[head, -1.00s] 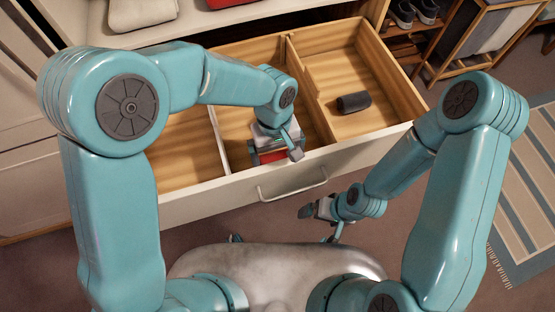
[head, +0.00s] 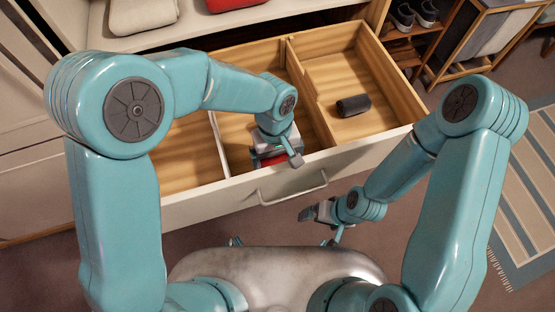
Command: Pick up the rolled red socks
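The rolled red socks (head: 270,161) lie in the middle compartment of the open drawer, close to its front wall. Only a strip of red shows, as my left gripper (head: 275,157) is right above and around them. One dark finger shows to the right of the socks; the other is mostly hidden behind the wrist. I cannot tell whether the fingers press on the socks. My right gripper (head: 321,222) is outside the drawer, below its handle, with its fingers apart and nothing between them.
The wooden drawer (head: 243,195) has dividers. A dark rolled item (head: 353,105) lies in the right compartment; the left one looks empty. A shelf behind holds a beige item (head: 143,14) and a red item (head: 233,4). A shoe rack (head: 403,47) stands at the back right.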

